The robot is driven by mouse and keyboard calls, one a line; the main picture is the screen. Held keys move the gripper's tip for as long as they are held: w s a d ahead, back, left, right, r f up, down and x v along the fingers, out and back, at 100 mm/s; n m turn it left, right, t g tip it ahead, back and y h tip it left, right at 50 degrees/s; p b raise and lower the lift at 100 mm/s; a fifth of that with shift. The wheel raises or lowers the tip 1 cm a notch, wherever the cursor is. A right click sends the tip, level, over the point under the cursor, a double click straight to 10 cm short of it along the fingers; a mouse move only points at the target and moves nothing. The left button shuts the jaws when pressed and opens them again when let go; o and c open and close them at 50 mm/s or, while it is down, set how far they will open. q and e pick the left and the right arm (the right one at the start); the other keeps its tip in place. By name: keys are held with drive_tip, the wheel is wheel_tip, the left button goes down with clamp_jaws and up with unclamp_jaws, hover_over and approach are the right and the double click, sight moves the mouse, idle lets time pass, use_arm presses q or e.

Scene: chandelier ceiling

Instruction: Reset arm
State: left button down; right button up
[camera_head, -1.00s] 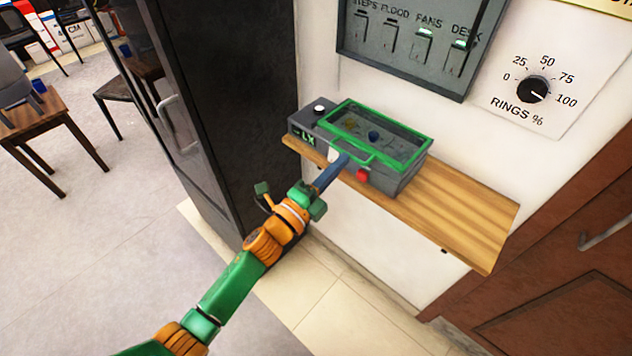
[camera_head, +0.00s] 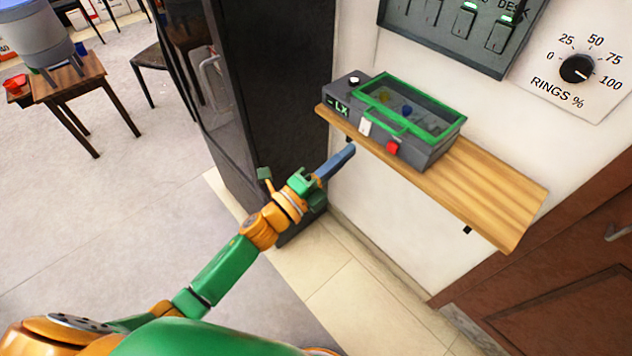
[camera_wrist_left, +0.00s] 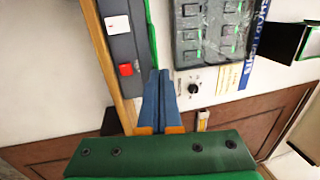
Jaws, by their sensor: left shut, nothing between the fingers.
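My left arm comes in from the lower left in the head view. Its gripper (camera_head: 337,163) has blue fingers pressed together and empty, in front of and a little below the wall shelf (camera_head: 500,197). A grey box with a green-framed clear lid (camera_head: 432,152) sits on the shelf, just up and right of the fingertips and apart from them. The lid looks shut, with small items dimly visible under it. In the left wrist view the shut fingers (camera_wrist_left: 158,100) point toward the wall beside the box's red button (camera_wrist_left: 126,69). My right gripper is not in view.
A tall dark cabinet (camera_head: 265,80) stands left of the shelf. A switch panel (camera_head: 455,30) and a rings dial (camera_head: 577,69) are on the wall above. A brown door (camera_head: 570,290) is at right. A small wooden table (camera_head: 75,80) stands far left, with open floor between.

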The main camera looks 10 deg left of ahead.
use_arm(q)
drive_tip(key=s+a+f+n+g+y, duration=0.25)
drive_tip(key=s+a+f+n, duration=0.2)
drive_tip(key=f, duration=0.55)
drive_tip(key=s+a+f+n+g+y+b, duration=0.1)
drive_tip(key=s+a+f+n+g+y, duration=0.25)
drive_tip(key=f, duration=0.75)
drive_tip(key=s+a+f+n+y, duration=0.35)
drive_tip(key=a+f+n, duration=0.25)
drive_tip(key=f, duration=0.4)
drive_tip(key=s+f+n+g+y, duration=0.1)
drive_tip(key=s+f+n+g, duration=0.3)
drive_tip(key=s, duration=0.9)
drive_tip(key=s+a+f+n+g+y, duration=0.1)
drive_tip(key=s+f+n+g, duration=0.3)
drive_tip(key=s+f, duration=0.6)
drive_tip(key=s+g, duration=0.1)
drive_tip(key=s, duration=0.2)
drive_tip(key=shift+s+f+n+g, duration=0.2)
drive_tip(key=shift+n+g, duration=0.1)
drive_tip(key=shift+n, duration=0.1)
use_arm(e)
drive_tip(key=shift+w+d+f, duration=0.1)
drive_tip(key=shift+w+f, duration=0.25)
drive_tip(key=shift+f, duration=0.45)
use_arm(q)
drive_tip(key=shift+w, duration=0.15)
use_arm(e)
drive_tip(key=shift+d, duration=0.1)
